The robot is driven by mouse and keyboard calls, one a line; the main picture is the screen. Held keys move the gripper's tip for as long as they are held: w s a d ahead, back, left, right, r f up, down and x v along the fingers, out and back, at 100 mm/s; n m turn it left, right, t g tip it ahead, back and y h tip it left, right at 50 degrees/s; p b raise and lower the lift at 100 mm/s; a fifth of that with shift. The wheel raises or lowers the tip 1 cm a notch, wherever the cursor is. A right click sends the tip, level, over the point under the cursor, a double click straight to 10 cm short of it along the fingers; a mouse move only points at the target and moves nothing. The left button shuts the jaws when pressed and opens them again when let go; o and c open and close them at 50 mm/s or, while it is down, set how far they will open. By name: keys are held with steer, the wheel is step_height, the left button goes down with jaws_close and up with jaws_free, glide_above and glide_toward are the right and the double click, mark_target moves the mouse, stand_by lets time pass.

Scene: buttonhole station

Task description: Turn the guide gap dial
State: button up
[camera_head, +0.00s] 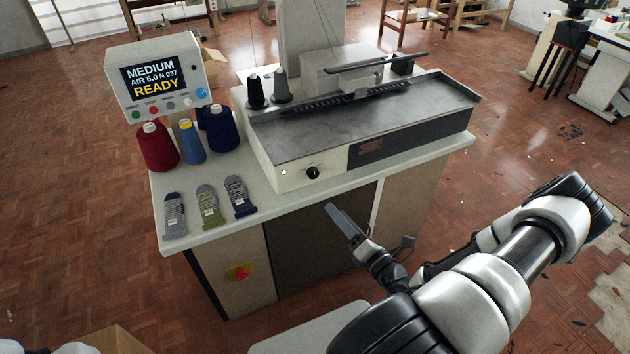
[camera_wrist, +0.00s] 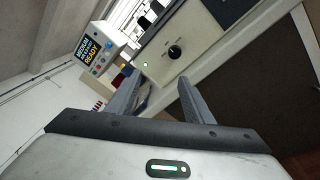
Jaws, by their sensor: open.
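The guide gap dial is a black round knob (camera_head: 312,172) on the cream front panel of the machine. It also shows in the wrist view (camera_wrist: 175,51), above and between my fingers in the picture. My gripper (camera_head: 333,208) is in front of the cabinet, below and a little right of the dial, and apart from it. In the wrist view its two grey fingers (camera_wrist: 160,90) are spread, with nothing between them. The dial's pointer and scale are too small to read.
A control box (camera_head: 154,77) reading "MEDIUM AIR 6.0 N 037 READY" stands at the left. A red switch (camera_head: 240,273) sits on the cabinet front. Space before the dial looks clear.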

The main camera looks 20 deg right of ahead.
steer(key=d+f+m+h, duration=0.2)
glide_toward(314, 176)
steer(key=w, duration=0.8)
steer(key=c, duration=1)
steer(key=shift+c, duration=0.2)
